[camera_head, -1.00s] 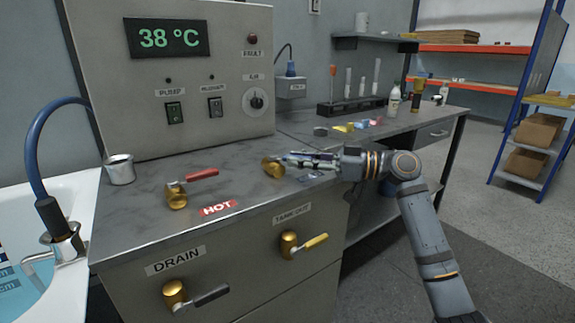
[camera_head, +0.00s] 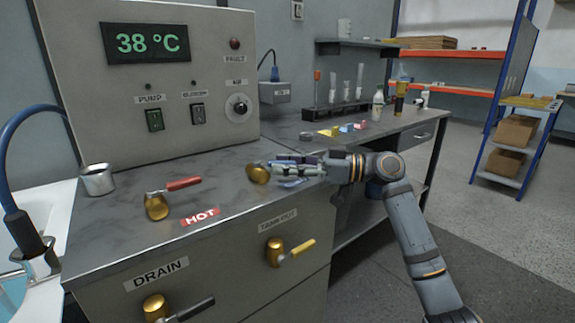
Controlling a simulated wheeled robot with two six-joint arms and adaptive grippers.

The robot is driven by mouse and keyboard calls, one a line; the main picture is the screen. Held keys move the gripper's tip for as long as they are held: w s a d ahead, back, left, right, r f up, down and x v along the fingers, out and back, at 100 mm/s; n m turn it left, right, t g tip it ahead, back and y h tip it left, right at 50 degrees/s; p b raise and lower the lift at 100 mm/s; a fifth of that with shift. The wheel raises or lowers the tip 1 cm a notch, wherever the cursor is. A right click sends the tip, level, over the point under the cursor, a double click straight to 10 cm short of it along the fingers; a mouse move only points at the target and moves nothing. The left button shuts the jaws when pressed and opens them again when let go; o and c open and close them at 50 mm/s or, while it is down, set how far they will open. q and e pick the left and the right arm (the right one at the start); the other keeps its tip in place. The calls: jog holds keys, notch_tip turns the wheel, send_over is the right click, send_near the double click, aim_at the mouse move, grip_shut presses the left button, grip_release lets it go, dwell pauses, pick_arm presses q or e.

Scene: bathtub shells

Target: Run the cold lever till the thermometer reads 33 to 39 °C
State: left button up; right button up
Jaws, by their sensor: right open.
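The thermometer display (camera_head: 146,43) on the grey panel reads 38 °C in green. The cold lever shows as a brass valve body (camera_head: 258,174) on the counter; its handle is mostly hidden by my right gripper. My right gripper (camera_head: 281,168) is open, with its fingers around or beside the handle, just right of the brass body; whether they touch it I cannot tell. The hot lever, a brass valve with a red handle (camera_head: 183,184), stands to the left behind a red HOT label (camera_head: 201,217). My left gripper is not in view.
A metal cup (camera_head: 97,180) stands at the counter's left, beside the tub with its blue hose (camera_head: 8,165). The DRAIN lever (camera_head: 195,309) and yellow TANK OUT lever (camera_head: 300,248) stick out from the cabinet front. Small coloured items and a tube rack (camera_head: 345,119) stand at the back right.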

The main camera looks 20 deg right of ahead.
jog(key=v, duration=1.2)
